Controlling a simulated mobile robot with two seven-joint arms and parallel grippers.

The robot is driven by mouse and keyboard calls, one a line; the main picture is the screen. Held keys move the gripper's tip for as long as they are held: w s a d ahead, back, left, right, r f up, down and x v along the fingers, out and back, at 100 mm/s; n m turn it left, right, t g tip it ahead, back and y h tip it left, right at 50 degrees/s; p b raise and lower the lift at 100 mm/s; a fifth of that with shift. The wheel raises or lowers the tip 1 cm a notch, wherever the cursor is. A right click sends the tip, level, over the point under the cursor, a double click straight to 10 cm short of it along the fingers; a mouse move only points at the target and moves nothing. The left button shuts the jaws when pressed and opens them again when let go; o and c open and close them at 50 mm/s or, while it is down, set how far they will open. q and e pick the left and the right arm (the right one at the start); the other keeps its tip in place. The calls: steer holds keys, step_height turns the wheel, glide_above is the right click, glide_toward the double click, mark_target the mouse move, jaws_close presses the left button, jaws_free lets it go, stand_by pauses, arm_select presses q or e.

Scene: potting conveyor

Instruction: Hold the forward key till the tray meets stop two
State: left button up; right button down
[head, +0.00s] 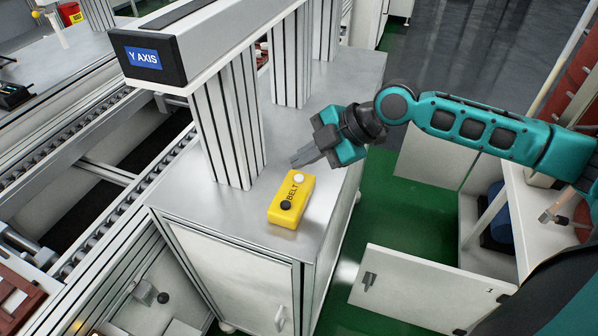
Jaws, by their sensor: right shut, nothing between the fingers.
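A yellow control box (289,205) marked BELT lies on the grey cabinet top. It has a white key (299,178) at its far end and a black key (286,205) at its near end. Neither key carries a readable direction mark. My right gripper (294,162) is shut and empty, its fingertips just beyond the white key and apart from it in the picture. A reddish-brown slatted piece (22,296) shows at the lower left edge; I cannot tell whether it is the tray. I cannot make out stop two. My left gripper is out of view.
A roller conveyor (92,238) runs along the left. Upright metal posts (231,125) stand on the cabinet (327,120) left of the box, carrying a beam marked Y AXIS (150,58). An open white door (432,287) is at the lower right.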

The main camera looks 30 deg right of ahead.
steer(key=shift+r+p, duration=0.4)
steer(key=shift+r, duration=0.45)
step_height(320, 180, up, 2)
steer(key=shift+r, duration=0.15)
steer(key=shift+s, duration=0.1)
